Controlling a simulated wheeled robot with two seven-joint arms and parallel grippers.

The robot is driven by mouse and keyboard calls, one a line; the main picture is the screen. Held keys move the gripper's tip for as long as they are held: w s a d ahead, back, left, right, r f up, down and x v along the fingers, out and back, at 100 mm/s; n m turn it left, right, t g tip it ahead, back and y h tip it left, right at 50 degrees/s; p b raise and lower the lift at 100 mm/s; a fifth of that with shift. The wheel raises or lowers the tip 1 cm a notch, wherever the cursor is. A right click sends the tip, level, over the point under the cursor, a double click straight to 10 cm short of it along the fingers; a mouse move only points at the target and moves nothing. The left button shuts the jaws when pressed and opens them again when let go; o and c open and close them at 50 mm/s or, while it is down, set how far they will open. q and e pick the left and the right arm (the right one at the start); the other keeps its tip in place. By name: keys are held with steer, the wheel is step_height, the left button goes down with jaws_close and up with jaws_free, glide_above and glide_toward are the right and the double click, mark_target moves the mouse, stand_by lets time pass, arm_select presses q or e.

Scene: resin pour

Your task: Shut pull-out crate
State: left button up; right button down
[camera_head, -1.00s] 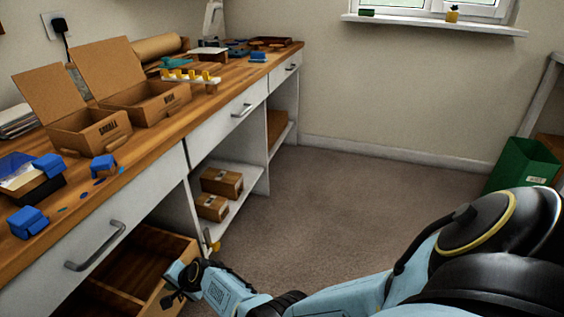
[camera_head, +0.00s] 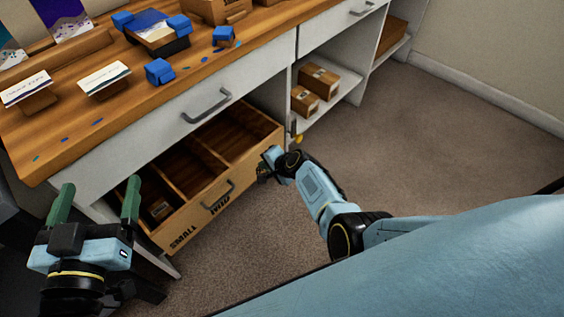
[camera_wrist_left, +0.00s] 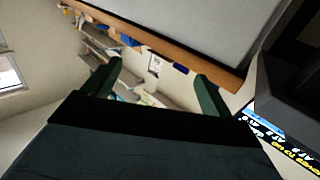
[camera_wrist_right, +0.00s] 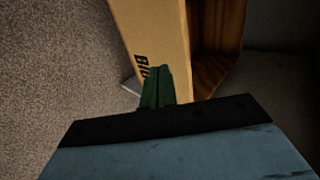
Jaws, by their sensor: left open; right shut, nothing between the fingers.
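The pull-out crate (camera_head: 240,177) is a wooden drawer low under the workbench, standing out past the bench front. Its front has a handle (camera_head: 217,196) and the words SMALL and MID; the open top shows compartments. In the right wrist view, the crate's front panel (camera_wrist_right: 155,30) shows part of the word BIG. My right gripper (camera_head: 265,168) is shut and empty, close to the right end of the crate's front; I cannot tell whether it touches. Its fingers (camera_wrist_right: 155,88) are together in the right wrist view. My left gripper (camera_head: 97,204) is open and empty, left of the crate.
Cardboard boxes (camera_head: 319,82) sit on a shelf to the right. The carpet (camera_head: 420,150) in front is clear.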

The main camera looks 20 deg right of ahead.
arm_select(q)
steer(key=s+a+f+g+y+p, duration=0.2)
steer(key=s+f+g, duration=0.4)
steer(key=f, duration=0.3)
steer(key=s+a+f+g+y+p, duration=0.2)
steer(key=s+a+f+g+p, duration=0.2)
steer(key=f, duration=0.5)
steer(key=shift+s+a+f+n+g+y, duration=0.15)
steer(key=shift+s+a+n+g+y, duration=0.2)
steer(key=shift+s+a+g, duration=0.95)
arm_select(e)
steer(key=v, duration=0.8)
steer(key=shift+s+d+r, duration=0.15)
steer(key=shift+s+r, duration=0.1)
steer(key=shift+s, duration=0.05)
arm_select(q)
steer(key=shift+d+g, duration=0.35)
steer(key=shift+g, duration=0.25)
